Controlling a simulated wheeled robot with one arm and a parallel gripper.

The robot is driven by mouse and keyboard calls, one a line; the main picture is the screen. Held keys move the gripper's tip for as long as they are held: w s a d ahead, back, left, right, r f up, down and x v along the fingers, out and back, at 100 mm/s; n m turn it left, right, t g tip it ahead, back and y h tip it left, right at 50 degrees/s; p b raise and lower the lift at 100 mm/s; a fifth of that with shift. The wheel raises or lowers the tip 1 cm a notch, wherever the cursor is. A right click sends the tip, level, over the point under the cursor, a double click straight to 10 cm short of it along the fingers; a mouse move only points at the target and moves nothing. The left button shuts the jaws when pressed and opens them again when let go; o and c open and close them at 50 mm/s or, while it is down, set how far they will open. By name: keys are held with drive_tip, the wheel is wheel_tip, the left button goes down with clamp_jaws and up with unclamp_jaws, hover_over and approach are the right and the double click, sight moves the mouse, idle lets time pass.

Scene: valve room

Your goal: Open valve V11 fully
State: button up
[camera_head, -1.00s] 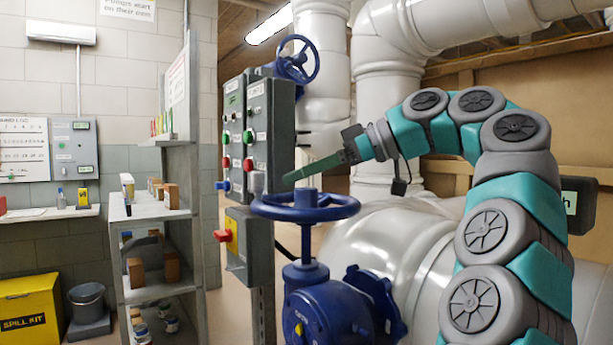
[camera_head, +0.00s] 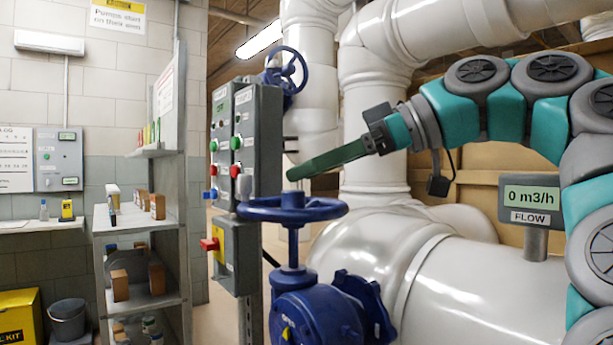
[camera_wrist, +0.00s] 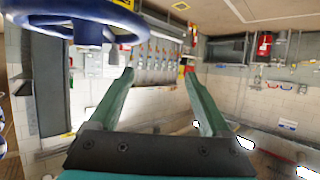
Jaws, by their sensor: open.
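A blue handwheel (camera_head: 292,209) sits level on an upright stem above a blue valve body (camera_head: 318,310) in the head view. No V11 tag is readable on it. A second blue handwheel (camera_head: 287,70) stands farther back, behind the control panel. My gripper (camera_head: 293,174) has long green fingers and is just above and behind the near wheel's rim in the picture, apart from it as far as I can tell. In the wrist view the green fingers (camera_wrist: 158,80) are spread with nothing between them, and a blue handwheel (camera_wrist: 85,20) shows at the upper left.
A grey control panel (camera_head: 257,140) with buttons stands close behind the wheel, with a red-handled yellow switch box (camera_head: 222,252) below. Large white pipes (camera_head: 470,290) fill the right, with a flow display (camera_head: 533,200) reading 0 m3/h. A grey shelf (camera_head: 140,228) stands left.

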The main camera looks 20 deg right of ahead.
drive_tip(key=s, duration=0.3)
drive_tip(key=shift+a+r, duration=0.15)
drive_tip(key=shift+a, duration=0.1)
drive_tip(key=shift+c, duration=0.3)
